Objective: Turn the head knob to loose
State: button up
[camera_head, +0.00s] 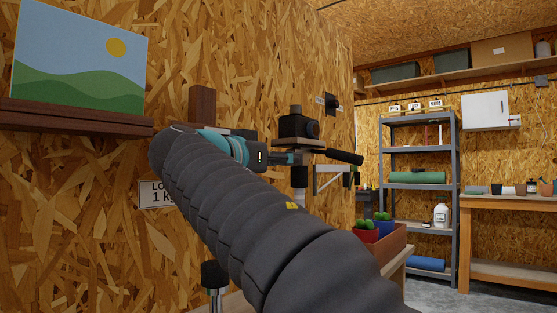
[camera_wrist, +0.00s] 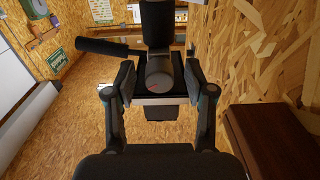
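In the wrist view a round grey knob (camera_wrist: 160,75) with a small reddish mark sits on a dark head (camera_wrist: 178,68). My gripper (camera_wrist: 159,78) is open, with one finger on each side of the knob. A gap shows between each finger pad and the knob, so the fingers seem not to touch it. A black handle (camera_wrist: 102,47) reaches left from the head. In the camera_head view the handle (camera_head: 345,157) points right, below a black camera (camera_head: 298,127) on a plate. There my gripper (camera_head: 285,158) is beside the head, and the knob is hidden.
A chipboard wall (camera_head: 230,60) runs close along my arm. A dark wooden ledge (camera_head: 75,118) with a picture is at left. A planter (camera_head: 392,244) with cacti stands below right of the head. A metal shelf (camera_head: 456,190) and workbench (camera_head: 510,202) stand farther back.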

grip_shut()
jog(key=shift+n+p, duration=0.8)
jog(key=shift+n, duration=1.6)
jog(key=shift+o, duration=1)
grip_release()
jog(key=shift+s+a, duration=0.1)
jog(key=v, duration=0.7)
jog(key=shift+s+a, duration=0.25)
jog(key=shift+s, duration=0.1)
